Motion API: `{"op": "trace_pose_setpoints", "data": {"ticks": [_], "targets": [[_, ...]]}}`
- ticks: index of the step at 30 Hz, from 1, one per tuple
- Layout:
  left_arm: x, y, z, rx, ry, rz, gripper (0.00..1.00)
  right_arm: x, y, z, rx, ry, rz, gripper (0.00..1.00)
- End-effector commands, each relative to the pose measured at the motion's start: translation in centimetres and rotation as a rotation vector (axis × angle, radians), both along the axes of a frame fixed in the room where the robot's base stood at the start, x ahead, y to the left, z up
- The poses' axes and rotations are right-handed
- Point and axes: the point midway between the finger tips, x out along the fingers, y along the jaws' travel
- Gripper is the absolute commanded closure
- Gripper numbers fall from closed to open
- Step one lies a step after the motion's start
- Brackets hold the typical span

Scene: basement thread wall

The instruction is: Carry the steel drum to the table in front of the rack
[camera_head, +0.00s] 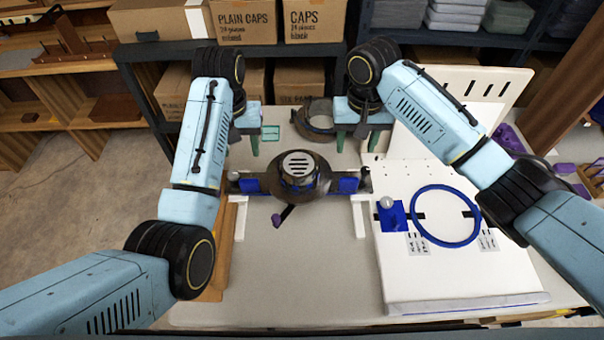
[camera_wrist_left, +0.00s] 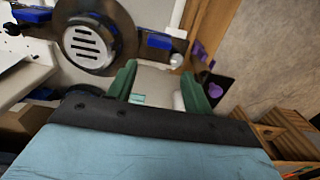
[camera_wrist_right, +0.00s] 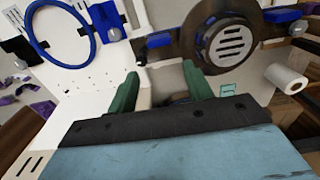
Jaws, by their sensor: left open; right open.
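A dark round steel drum with a slotted grey top (camera_head: 299,170) sits mid-table on a bar with blue blocks at both sides. It also shows at upper left in the left wrist view (camera_wrist_left: 90,42) and upper right in the right wrist view (camera_wrist_right: 228,42). My left gripper (camera_head: 245,147) is open and empty, just beyond the drum's left side. My right gripper (camera_head: 352,143) is open and empty, just beyond its right side. Neither visibly touches the drum. The table (camera_head: 300,280) under it is pale grey. Which table the task means I cannot tell.
A white board (camera_head: 450,275) with a blue hoop (camera_head: 446,243) covers the table's right side. Behind stands a rack (camera_head: 135,52) with boxes. The table front is clear; floor (camera_head: 60,210) shows left.

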Motion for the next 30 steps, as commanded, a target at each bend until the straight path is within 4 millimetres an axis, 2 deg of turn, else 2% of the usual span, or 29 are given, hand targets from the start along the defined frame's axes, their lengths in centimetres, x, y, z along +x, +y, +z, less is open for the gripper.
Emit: {"op": "trace_pose_setpoints", "data": {"ticks": [4, 7, 21, 24, 30], "targets": [[0.1, -0.1, -0.5, 0.002, 0.000, -0.002, 0.49, 0.0, -0.2, -0.5, -0.001, 0.002, -0.003, 0.49], [0.0, 0.0, -1.6, 0.004, 0.002, -0.002, 0.49, -0.1, -0.2, -1.7, -0.002, 0.003, -0.003, 0.49], [0.0, -0.1, -10.4, 0.001, 0.003, -0.001, 0.49, -0.1, -0.2, -10.4, -0.002, 0.003, -0.003, 0.49], [0.0, -0.1, -11.7, 0.001, 0.003, -0.002, 0.49, 0.0, -0.1, -11.8, 0.000, 0.002, -0.003, 0.49], [0.1, -0.1, -13.2, 0.000, 0.000, -0.001, 0.49, 0.0, -0.2, -13.2, -0.001, 0.001, -0.002, 0.49]]}}
